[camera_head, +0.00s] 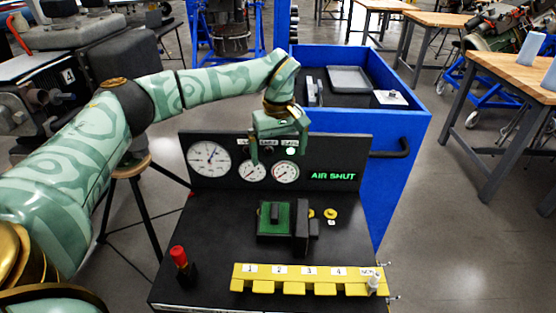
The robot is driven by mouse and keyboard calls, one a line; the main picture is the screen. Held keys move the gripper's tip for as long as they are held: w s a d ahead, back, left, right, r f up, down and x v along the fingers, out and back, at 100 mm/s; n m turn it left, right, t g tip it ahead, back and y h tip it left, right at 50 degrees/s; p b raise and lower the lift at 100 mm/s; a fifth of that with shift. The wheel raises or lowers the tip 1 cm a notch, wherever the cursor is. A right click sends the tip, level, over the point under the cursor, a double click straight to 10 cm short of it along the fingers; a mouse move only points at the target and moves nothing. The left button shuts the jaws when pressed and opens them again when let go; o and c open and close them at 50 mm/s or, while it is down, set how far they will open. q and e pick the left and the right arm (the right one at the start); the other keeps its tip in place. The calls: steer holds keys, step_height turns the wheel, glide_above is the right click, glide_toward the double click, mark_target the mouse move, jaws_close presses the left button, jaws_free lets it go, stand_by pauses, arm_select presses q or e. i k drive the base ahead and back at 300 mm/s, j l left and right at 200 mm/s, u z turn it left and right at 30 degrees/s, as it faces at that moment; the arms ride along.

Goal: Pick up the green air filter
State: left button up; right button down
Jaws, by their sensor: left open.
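The green air filter (268,229) appears to be the green block with a dark raised piece on top, lying on the black bench top (210,260). A black upright part (302,228) stands against its right side. My left gripper (279,154) is open and empty, pointing down in front of the gauge panel. It is above and behind the green block in the picture, apart from it. My right gripper is out of view.
A gauge panel (335,150) with dials and "AIR SHUT" stands at the bench's back. A yellow numbered rack (300,288) runs along the front right. A red-topped item (180,257) stands front left. A blue cart (400,190) is behind.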

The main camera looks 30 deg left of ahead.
mark_target(275, 220)
steer(key=l, duration=0.5)
steer(key=k+l, duration=0.15)
steer(key=l, duration=0.8)
steer(key=k, duration=0.05)
